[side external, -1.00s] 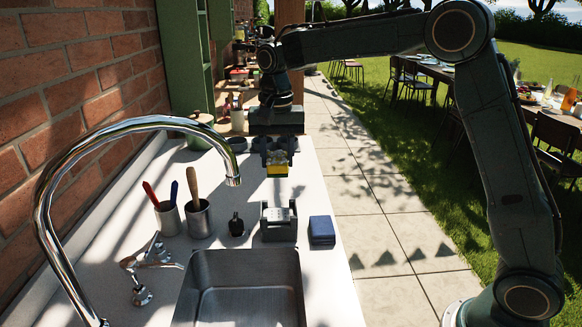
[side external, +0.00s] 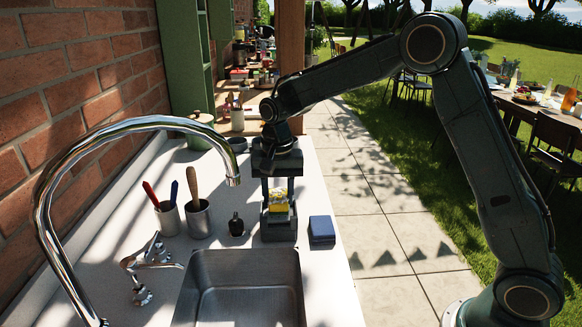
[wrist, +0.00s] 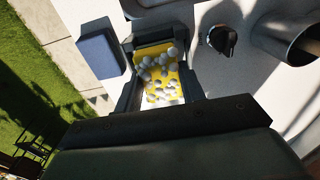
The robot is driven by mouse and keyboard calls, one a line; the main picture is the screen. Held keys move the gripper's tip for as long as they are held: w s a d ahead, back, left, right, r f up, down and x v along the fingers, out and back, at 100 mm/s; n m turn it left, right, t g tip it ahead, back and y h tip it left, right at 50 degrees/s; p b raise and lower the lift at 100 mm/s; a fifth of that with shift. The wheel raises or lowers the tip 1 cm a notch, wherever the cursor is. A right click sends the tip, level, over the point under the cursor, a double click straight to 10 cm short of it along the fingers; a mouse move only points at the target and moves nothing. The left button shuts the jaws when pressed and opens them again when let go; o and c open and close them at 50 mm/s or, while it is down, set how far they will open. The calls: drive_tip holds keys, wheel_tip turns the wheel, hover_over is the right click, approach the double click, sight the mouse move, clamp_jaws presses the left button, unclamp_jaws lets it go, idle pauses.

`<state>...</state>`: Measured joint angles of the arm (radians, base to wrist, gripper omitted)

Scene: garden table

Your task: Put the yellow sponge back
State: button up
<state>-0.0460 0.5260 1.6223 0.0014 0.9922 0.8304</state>
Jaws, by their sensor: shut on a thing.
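The yellow sponge (side external: 278,188), with pale grey foam blobs on it, is between the jaws of my gripper (side external: 278,206). In the wrist view the sponge (wrist: 158,92) sits between the two dark fingers (wrist: 160,84), and my gripper is shut on it. A dark sponge holder (side external: 278,233) stands on the white counter behind the sink. The sponge and fingers are over the holder, their lower parts overlapping it in the side view. I cannot tell whether the sponge touches the holder or is inside it.
A blue block (side external: 321,230) lies close to the right of the holder. The steel sink (side external: 245,255) and curved faucet (side external: 130,124) are in front. A brick wall bounds the left.

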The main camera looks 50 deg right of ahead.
sight(278, 196)
drive_tip(key=shift+f, duration=0.9)
drive_tip(key=shift+f, duration=0.1)
drive_tip(key=o, duration=0.9)
drive_tip(key=shift+o, duration=0.2)
wheel_tip(278, 196, up, 12)
